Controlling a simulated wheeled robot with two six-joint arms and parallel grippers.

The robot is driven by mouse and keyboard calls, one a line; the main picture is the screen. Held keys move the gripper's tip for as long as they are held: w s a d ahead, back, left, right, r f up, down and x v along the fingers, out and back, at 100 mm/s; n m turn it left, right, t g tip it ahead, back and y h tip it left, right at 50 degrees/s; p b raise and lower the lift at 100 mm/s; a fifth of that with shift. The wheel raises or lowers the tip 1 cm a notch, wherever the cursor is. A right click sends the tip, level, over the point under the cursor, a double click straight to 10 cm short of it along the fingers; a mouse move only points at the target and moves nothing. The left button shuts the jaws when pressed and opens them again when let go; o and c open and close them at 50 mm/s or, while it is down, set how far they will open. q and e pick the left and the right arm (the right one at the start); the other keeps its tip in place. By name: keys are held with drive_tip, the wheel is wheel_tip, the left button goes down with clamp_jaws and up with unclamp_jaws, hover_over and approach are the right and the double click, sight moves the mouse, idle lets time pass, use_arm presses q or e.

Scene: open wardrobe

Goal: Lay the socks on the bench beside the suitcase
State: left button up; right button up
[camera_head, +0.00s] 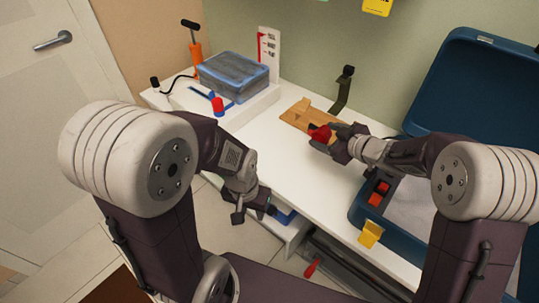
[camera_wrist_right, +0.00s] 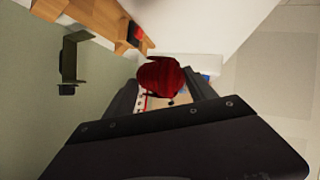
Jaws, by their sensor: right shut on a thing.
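A dark red rolled bundle, which looks like the socks (camera_head: 320,133), is held between the fingers of my right gripper (camera_head: 328,142). It also shows between the fingers in the right wrist view (camera_wrist_right: 160,76). The gripper is shut on it over the white bench (camera_head: 290,155), left of the open blue suitcase (camera_head: 362,214). I cannot tell whether the bundle touches the bench. My left gripper (camera_head: 254,207) hangs in front of the bench's front edge, with its fingers apart and nothing between them.
A wooden piece (camera_head: 297,112) and a dark upright bracket (camera_head: 343,92) are behind the right gripper. A blue-lidded box (camera_head: 233,75) and an orange pump (camera_head: 196,56) stand at the back left. Small red items (camera_head: 379,193) lie in the suitcase. The bench's middle is mostly clear.

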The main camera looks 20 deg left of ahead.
drive_tip(key=shift+w+d+f, duration=0.25)
drive_tip(key=shift+w+f, duration=0.1)
drive_tip(key=shift+f, duration=0.1)
drive_tip(key=shift+w+d+f, duration=0.1)
drive_tip(key=shift+d, duration=0.25)
drive_tip(key=a+f+b, duration=0.2)
drive_tip(key=a, duration=0.1)
drive_tip(key=s+a+f+b, duration=0.1)
drive_tip(key=a+f+b, duration=0.1)
drive_tip(key=a, duration=0.2)
drive_tip(key=s+a+f+b, duration=0.1)
drive_tip(key=a+f+b, duration=0.2)
drive_tip(key=shift+s+a, duration=0.2)
drive_tip(key=shift+a, duration=0.3)
wheel_tip(320, 180, down, 4)
drive_tip(key=b, duration=0.3)
drive_tip(key=shift+r, duration=0.1)
drive_tip(key=shift+d, duration=0.1)
